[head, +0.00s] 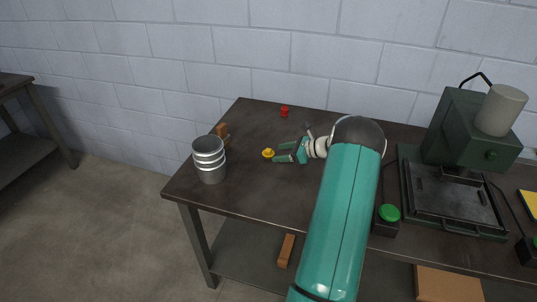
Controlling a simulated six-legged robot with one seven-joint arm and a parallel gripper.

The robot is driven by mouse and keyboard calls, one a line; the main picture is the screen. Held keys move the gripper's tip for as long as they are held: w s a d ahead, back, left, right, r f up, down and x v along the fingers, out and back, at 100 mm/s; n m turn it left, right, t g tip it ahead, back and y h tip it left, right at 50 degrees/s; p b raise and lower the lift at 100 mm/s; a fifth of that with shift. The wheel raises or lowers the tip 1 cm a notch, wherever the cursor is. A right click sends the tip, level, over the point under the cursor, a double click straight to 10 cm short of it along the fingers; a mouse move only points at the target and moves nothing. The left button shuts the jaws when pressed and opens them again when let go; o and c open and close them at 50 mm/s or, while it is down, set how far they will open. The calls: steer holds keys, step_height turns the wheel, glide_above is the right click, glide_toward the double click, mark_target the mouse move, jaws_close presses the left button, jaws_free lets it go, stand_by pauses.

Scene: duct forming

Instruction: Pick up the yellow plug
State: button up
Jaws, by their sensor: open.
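The yellow plug (268,153) is a small yellow piece on the dark table (240,185), left of the middle of the head view. My gripper (278,153) is teal and points left, with its two fingers apart. The fingertips are close to the plug, just to its right. One finger lies on the far side and one on the near side of the gap facing the plug. I cannot tell whether the plug is partly between the tips or whether they touch it.
A ribbed metal duct (209,160) stands at the table's left edge, with a brown block (221,130) behind it. A small red piece (284,111) is near the wall. A green press (465,150) and a green button box (387,219) stand to the right.

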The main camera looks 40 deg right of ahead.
mark_target(271, 152)
steer(key=x, duration=0.5)
steer(key=shift+w+d, duration=0.1)
steer(key=shift+w, duration=0.4)
steer(key=shift+c, duration=0.4)
steer(key=c, duration=0.8)
